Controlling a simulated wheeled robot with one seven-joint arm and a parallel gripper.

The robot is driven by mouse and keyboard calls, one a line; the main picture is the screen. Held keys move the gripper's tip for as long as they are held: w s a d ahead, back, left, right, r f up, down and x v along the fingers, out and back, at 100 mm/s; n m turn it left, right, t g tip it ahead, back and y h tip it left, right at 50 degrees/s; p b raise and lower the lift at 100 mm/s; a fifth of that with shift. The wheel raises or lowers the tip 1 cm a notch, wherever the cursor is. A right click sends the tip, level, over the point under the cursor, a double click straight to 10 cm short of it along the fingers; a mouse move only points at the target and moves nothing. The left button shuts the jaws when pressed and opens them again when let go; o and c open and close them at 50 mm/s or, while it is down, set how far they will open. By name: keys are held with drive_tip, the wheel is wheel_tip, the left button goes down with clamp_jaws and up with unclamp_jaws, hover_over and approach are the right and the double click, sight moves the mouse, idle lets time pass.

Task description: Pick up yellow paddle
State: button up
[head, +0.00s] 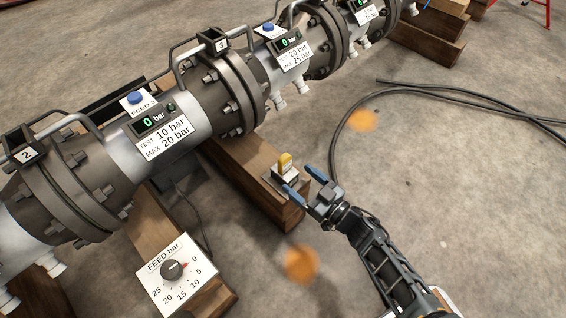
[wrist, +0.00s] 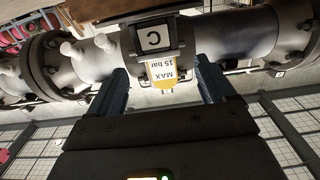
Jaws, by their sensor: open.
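The yellow paddle (head: 285,160) stands upright in a small metal holder (head: 281,179) on the end of a wooden beam. My gripper (head: 300,182) is open and empty, just to the lower right of the paddle, with its two blue fingers pointing toward it. In the wrist view the paddle (wrist: 164,86) shows between the open fingers, with a white label reading "MAX 15 bar" upside down. Behind it is a dark block with a "C" plate (wrist: 152,39). I cannot tell whether any finger touches the paddle.
A flanged grey pipe (head: 190,115) with pressure displays runs diagonally over wooden beams (head: 262,180). A FEED bar dial (head: 175,270) sits at the lower left. A black cable (head: 340,130) loops on the concrete floor at the right. Two blurry orange spots (head: 301,264) show there.

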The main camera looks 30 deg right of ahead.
sight(287, 170)
drive_tip(key=b+x, duration=0.2)
drive_tip(key=x, duration=0.4)
drive_tip(key=shift+w+a, duration=0.1)
drive_tip(key=shift+w, duration=0.2)
drive_tip(key=shift+c, duration=0.2)
drive_tip(key=c, duration=1.2)
drive_tip(key=shift+c, duration=0.4)
drive_tip(key=shift+r, duration=0.15)
